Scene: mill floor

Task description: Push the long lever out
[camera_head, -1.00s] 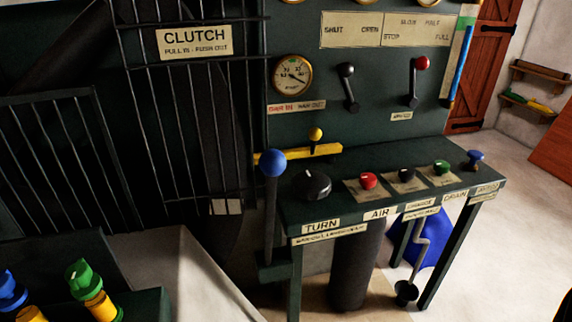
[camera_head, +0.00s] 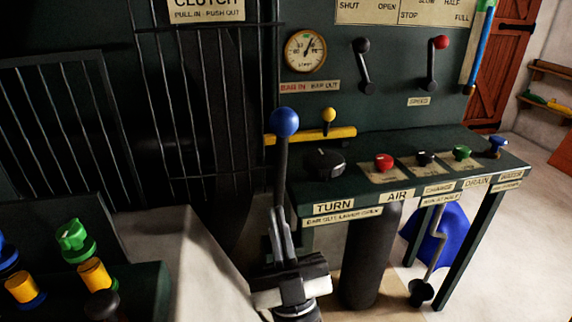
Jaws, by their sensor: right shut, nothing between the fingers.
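The long lever has a blue ball knob (camera_head: 285,122) and a dark, nearly upright shaft (camera_head: 281,172). It stands at the left end of the green control table. My right gripper (camera_head: 279,216) comes up from the bottom of the view, its fingers shut and empty. The fingers overlap the lower shaft in the picture, well below the knob. They hide the lever's base, and I cannot tell whether they touch the shaft. My left gripper is not in view. A clutch sign (camera_head: 206,10) reading "PULL IN - PUSH OUT" hangs on the bars behind.
The control table (camera_head: 470,150) carries a black dial (camera_head: 325,162) and several coloured knobs. A yellow bar with a small lever (camera_head: 328,116) lies behind the blue knob. A dark cylinder (camera_head: 372,260) stands under the table. A pale sloping surface (camera_head: 190,262) is at left.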

